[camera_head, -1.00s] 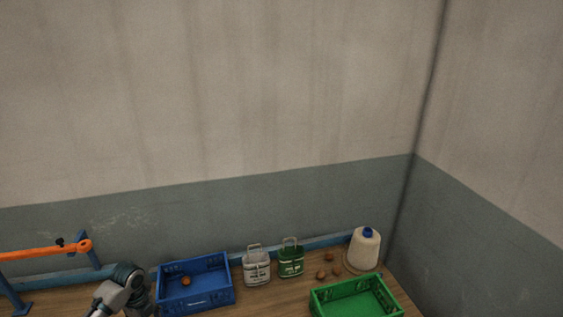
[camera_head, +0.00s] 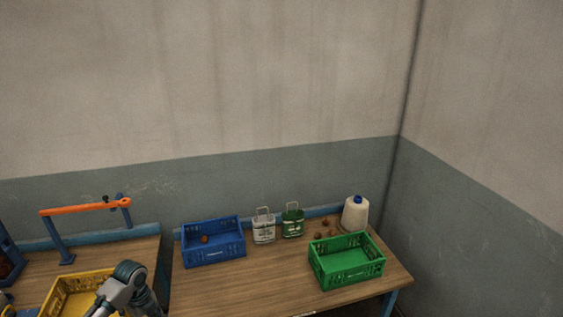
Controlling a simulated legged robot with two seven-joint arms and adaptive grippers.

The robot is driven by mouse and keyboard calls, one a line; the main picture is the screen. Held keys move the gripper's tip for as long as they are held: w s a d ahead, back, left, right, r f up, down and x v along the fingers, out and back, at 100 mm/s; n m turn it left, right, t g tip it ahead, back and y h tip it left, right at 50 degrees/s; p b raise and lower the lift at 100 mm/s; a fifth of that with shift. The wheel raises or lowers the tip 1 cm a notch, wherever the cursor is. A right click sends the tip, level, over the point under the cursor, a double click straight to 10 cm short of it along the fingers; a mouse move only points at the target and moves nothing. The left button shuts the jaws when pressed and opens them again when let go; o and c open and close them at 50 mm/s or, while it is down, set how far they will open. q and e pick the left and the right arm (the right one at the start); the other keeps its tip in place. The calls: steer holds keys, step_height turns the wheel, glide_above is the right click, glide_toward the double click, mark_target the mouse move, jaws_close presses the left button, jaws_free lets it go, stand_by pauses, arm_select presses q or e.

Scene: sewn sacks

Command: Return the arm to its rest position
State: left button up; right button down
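One of my arms (camera_head: 128,290) shows at the lower left in the head view, in front of a yellow crate. Only its grey and dark upper links are visible. Its gripper is below the frame. My other arm and gripper are not in view.
Left are a yellow crate (camera_head: 62,290) and an orange-barred stand (camera_head: 85,208).

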arm_select(q)
step_height(320, 180, down, 19)
steer(key=w+d+n+t, duration=0.2)
steer(key=d+n, duration=0.1)
steer(key=n, duration=0.3)
steer(key=s+d+f+n+b, duration=0.1)
steer(key=s+f+n, duration=0.3)
steer(key=f, duration=0.7)
steer(key=s+d+f+n+b, duration=0.1)
steer(key=s+f+n, duration=0.2)
steer(key=s+f, duration=0.55)
steer(key=s+d+f+n, duration=0.2)
steer(key=s+d+f, duration=0.1)
steer(key=s+f, duration=0.6)
steer(key=s+d+f+n, duration=0.2)
steer(key=s+d+f, duration=0.1)
steer(key=s+f, duration=0.55)
steer(key=s+d+f+n, duration=0.1)
steer(key=s+d+f, duration=0.1)
steer(key=s, duration=0.8)
steer(key=s+d+f+n+b, duration=0.1)
steer(key=s+d+f+n, duration=0.1)
steer(key=s+d, duration=0.3)
steer(key=s+f, duration=0.1)
steer(key=s, duration=0.3)
steer(key=shift+s+g, duration=0.3)
steer(key=shift+s, duration=0.1)
arm_select(e)
step_height(320, 180, down, 3)
steer(key=shift+w+f, duration=0.15)
